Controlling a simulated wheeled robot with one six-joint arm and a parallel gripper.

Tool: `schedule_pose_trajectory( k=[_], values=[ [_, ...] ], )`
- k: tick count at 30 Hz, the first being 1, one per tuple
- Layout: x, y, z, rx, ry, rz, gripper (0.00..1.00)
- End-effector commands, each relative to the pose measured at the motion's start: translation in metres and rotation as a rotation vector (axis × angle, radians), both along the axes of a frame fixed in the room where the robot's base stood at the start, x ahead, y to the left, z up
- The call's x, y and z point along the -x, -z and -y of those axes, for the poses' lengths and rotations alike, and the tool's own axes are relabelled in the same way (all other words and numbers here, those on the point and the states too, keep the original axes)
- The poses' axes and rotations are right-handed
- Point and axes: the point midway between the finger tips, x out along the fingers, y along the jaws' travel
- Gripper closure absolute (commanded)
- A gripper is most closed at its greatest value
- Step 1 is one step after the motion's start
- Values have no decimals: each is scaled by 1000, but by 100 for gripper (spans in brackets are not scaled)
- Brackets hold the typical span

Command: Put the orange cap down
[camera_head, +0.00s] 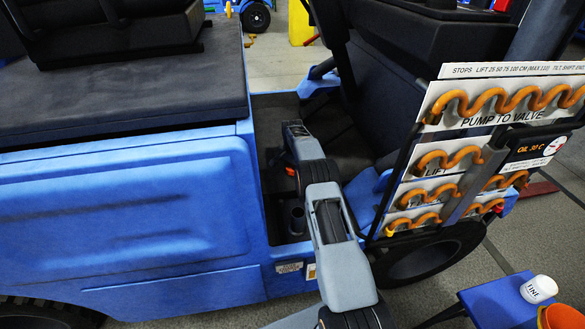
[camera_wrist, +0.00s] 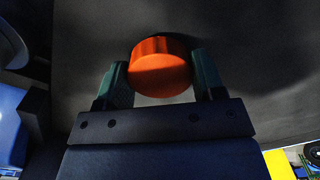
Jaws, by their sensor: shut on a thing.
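The orange cap (camera_wrist: 160,72) is held between the two green fingertips of my gripper (camera_wrist: 162,78) in the wrist view. It is a short round cap, with a dark grey surface behind it. I cannot tell whether it touches that surface. In the head view my arm reaches into the blue vehicle's open step well, and a small orange patch (camera_head: 290,171) shows beside its end; it may be the cap. My fingertips are hidden there by the arm. A dark upright tube (camera_head: 297,220) stands in the well below.
A blue vehicle body with a dark flat deck (camera_head: 120,95) lies left of my arm. A panel with orange wavy hoses (camera_head: 440,160) stands close on the right. A blue stand (camera_head: 495,305) at lower right bears a white tub (camera_head: 539,289) and an orange container (camera_head: 565,317).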

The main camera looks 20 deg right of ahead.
Motion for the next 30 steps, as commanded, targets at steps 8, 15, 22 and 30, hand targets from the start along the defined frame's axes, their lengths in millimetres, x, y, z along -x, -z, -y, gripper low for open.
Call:
schedule_pose_trajectory(
  k=[8, 15, 22, 30],
  values=[
    [0, 6, 0, 0, 0, 0, 66],
    [0, 8, 0, 0, 0, 0, 27],
    [0, 8, 0, 0, 0, 0, 12],
    [0, -1, 0, 0, 0, 1, 12]
  ],
)
